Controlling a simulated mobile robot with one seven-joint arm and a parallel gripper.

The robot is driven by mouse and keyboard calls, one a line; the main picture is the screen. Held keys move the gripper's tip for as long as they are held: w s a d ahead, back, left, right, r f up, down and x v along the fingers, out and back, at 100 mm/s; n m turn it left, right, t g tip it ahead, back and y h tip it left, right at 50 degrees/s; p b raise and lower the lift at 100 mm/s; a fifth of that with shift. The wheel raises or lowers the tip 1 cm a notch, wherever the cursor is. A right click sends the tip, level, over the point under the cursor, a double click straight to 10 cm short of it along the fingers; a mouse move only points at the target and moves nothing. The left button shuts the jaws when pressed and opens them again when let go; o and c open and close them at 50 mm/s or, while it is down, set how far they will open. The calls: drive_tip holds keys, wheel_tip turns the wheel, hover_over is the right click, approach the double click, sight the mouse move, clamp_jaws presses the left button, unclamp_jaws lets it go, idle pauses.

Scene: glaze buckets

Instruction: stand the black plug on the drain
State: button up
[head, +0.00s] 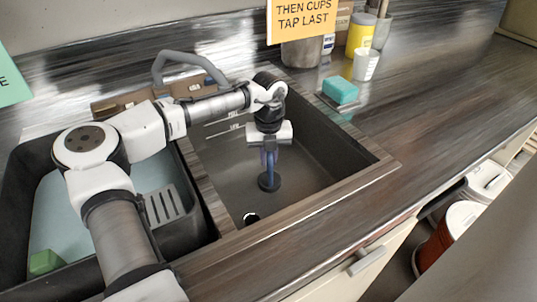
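The black plug (269,182) is a dark round disc with an upright stem, in the right-hand sink basin in the head view. My gripper (268,164) points straight down into the basin, its fingers close together around the top of the plug's stem. The plug looks upright; I cannot tell whether its disc touches the basin floor. The drain (251,218) is a small dark opening with a bright patch, near the basin's front edge. It lies below and slightly left of the plug in the picture, apart from it, and the near rim partly hides it.
The basin (313,150) has a raised wooden rim around it. A second basin at left holds a pale blue surface, a grey slotted piece (163,205) and a green block (46,262). A teal sponge (341,90) and containers stand on the counter. The faucet (190,60) is behind my arm.

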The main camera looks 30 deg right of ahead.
drive_tip(key=o, duration=0.3)
wheel_tip(320, 180, up, 12)
drive_tip(key=shift+r, duration=0.25)
idle(0.3)
